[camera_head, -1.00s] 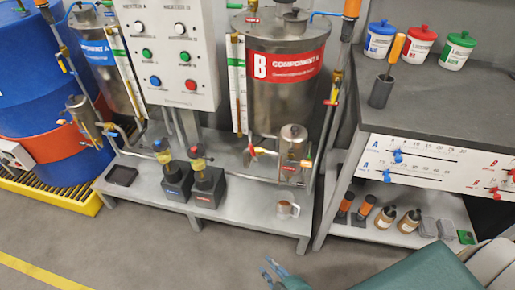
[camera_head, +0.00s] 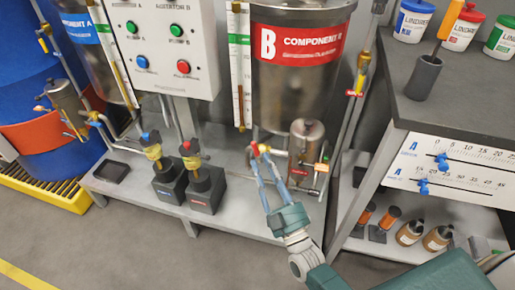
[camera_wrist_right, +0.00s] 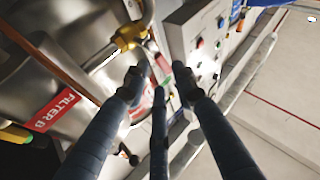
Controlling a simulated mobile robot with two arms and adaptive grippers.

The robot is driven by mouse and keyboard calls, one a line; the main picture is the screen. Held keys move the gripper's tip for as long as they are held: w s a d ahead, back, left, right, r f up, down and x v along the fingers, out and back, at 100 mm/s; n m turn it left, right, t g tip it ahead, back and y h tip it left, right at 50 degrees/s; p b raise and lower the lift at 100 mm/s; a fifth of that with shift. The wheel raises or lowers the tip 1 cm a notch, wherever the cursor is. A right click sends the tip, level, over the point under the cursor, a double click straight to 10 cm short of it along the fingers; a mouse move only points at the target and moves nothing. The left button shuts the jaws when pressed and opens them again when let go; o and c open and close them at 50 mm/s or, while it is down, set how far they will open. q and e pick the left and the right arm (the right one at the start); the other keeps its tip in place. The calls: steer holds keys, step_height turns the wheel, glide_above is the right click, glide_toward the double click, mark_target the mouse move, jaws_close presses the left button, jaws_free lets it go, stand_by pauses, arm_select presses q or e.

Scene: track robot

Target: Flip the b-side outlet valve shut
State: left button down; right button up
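The b-side outlet valve is under the component B tank (camera_head: 300,70). Its red handle (camera_head: 254,149) shows at the left end of the outlet pipe. In the right wrist view the brass valve body (camera_wrist_right: 128,38) is at top centre, with the red handle (camera_wrist_right: 160,63) beyond my fingertips. My right gripper (camera_head: 262,159) reaches up from below, fingertips close to the handle. In the right wrist view its fingers (camera_wrist_right: 158,78) are spread apart with nothing held. Whether a finger touches the handle I cannot tell. My left gripper is out of view.
The filter B canister (camera_head: 306,145) stands just right of the valve. Two dark pumps with yellow tops, one with a blue tip (camera_head: 166,178) and one with a red tip (camera_head: 203,185), stand to the left. The button panel (camera_head: 160,45) is above them. A grey workbench (camera_head: 465,90) is at right.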

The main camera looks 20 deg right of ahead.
mark_target(257, 149)
steer(key=x, duration=0.5)
steer(key=shift+w+r, duration=0.1)
steer(key=shift+w, duration=0.3)
jaws_close()
